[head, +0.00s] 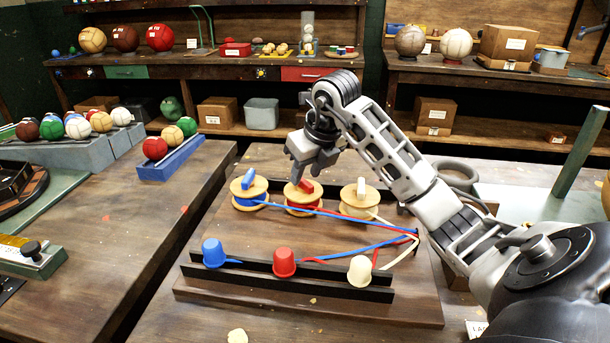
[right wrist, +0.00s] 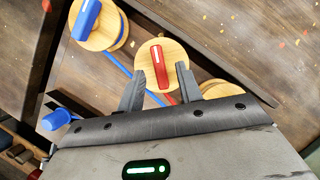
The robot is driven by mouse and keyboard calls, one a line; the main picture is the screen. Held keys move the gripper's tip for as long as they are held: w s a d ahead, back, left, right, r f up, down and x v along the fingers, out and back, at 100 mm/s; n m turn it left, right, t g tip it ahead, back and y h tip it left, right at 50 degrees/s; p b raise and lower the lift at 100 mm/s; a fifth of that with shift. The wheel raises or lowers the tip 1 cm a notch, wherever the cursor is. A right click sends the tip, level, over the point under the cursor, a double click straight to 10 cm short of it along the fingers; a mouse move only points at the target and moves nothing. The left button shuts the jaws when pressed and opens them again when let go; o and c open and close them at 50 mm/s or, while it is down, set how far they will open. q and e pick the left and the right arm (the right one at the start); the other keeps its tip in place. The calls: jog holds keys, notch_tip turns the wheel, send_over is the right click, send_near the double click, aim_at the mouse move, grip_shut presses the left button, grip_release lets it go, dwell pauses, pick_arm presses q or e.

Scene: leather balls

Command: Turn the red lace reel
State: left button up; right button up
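The red lace reel (head: 304,200) is a wooden spool with a red handle on top and red lace. It stands in the middle of three reels on a wooden board. In the right wrist view the red reel (right wrist: 148,52) lies ahead, its handle pointing between my fingers. My right gripper (head: 300,175) is above this reel in the head view. In the right wrist view my right gripper (right wrist: 160,78) is open, one finger on each side of the handle with gaps. Whether the fingers reach down to handle height is unclear. My left gripper is not in view.
The blue reel (head: 247,203) stands left and the cream reel (head: 357,207) right. Laces run over the board (head: 220,296) to a right-hand post. Several balls sit on racks at left.

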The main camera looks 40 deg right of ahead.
jog(key=shift+x, duration=0.75)
jog(key=shift+f, duration=0.15)
jog(key=shift+c, duration=0.2)
grip_shut()
